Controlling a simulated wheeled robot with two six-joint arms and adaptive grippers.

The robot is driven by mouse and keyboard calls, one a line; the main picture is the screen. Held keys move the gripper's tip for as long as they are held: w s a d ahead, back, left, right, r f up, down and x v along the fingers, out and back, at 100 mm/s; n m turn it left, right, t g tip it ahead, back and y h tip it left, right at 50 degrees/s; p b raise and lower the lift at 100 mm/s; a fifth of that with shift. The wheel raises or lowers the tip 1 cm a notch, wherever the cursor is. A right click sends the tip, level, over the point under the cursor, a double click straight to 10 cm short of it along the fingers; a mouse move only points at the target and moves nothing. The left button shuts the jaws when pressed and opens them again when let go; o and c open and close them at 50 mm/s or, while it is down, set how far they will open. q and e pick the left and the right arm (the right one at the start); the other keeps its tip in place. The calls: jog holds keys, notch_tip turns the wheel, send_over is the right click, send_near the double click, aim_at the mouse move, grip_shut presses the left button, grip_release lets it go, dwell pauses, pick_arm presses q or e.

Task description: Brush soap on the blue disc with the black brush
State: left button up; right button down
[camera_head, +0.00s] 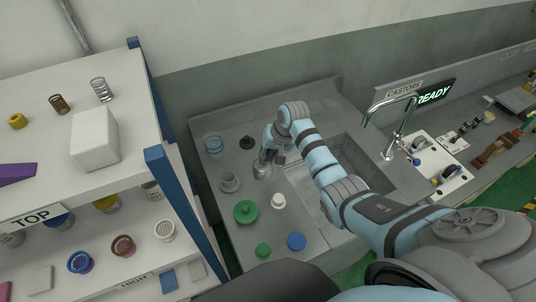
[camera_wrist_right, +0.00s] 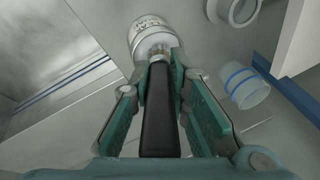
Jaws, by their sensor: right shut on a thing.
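The blue disc (camera_head: 296,241) lies on the grey counter near its front edge, below the sink, with nothing on it that I can make out. My right gripper (camera_head: 268,154) is over the counter beside a clear-grey jar (camera_head: 262,170). In the right wrist view my right gripper (camera_wrist_right: 160,85) is shut on the black brush (camera_wrist_right: 160,115), with its dark handle between the teal finger pads. My left gripper is not in view.
A green lidded pot (camera_head: 246,212), a small green piece (camera_head: 263,250), a white piece (camera_head: 278,201), a grey cup (camera_head: 230,184) and a blue-banded glass (camera_head: 212,142) stand nearby. The sink (camera_head: 365,160) lies right; a blue-posted shelf (camera_head: 170,185) bounds the left.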

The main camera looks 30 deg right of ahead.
dwell(0.3)
jog(key=shift+r, duration=3.45)
